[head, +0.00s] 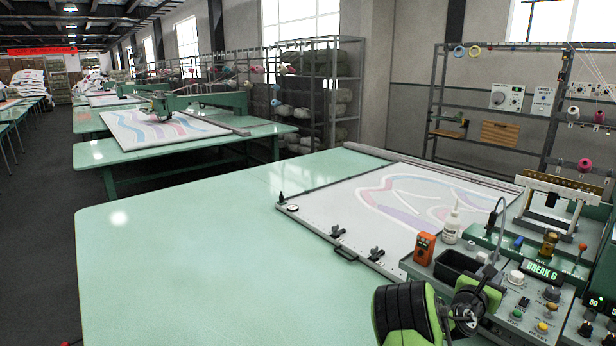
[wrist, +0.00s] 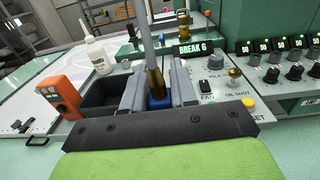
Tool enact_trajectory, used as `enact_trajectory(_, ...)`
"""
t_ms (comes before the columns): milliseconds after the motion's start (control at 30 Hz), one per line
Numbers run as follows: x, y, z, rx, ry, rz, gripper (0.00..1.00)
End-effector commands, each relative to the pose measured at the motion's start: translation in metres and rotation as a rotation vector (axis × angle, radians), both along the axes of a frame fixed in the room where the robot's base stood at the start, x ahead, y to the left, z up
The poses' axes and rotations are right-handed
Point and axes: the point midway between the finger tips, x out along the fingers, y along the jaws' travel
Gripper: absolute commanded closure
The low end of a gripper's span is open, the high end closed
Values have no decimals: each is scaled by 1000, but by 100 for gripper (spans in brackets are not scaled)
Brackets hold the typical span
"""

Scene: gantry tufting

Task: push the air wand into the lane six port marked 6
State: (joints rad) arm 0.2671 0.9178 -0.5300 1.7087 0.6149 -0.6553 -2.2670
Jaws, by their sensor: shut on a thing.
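In the wrist view my gripper (wrist: 158,82) has its two grey fingers closed around the air wand (wrist: 154,83). The wand has a brass-coloured grip, a blue part below it and a grey tube rising away above. In the head view the wand's thin grey tube (head: 503,215) stands up from the console and bends over at its top. My fingers there are mostly hidden behind my wrist. A row of brass-coloured fittings (head: 562,188) runs along the white tufting head at the right. No port marked 6 is readable. A display (head: 542,272) reads "BREAK 6".
The console holds an orange handheld device (head: 424,248), a white bottle (head: 452,224), a black open bin (head: 458,266), and several knobs and buttons. The pale tufting frame (head: 345,208) lies behind. The green tabletop (head: 200,255) is clear to the left.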

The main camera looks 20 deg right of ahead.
Motion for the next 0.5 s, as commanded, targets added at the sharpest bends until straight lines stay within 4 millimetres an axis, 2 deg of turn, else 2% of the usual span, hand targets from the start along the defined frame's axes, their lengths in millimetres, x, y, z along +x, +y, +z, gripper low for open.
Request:
enact_trajectory(267, 26, 52, -48, 0, 8, 62, 100)
enact_trajectory(367, 37, 80, -70, -2, 11, 95, 100)
enact_trajectory(467, 46, 120, -97, -4, 16, 142, 100)
enact_trajectory(500, 50, 140, -109, -5, 19, 167, 100)
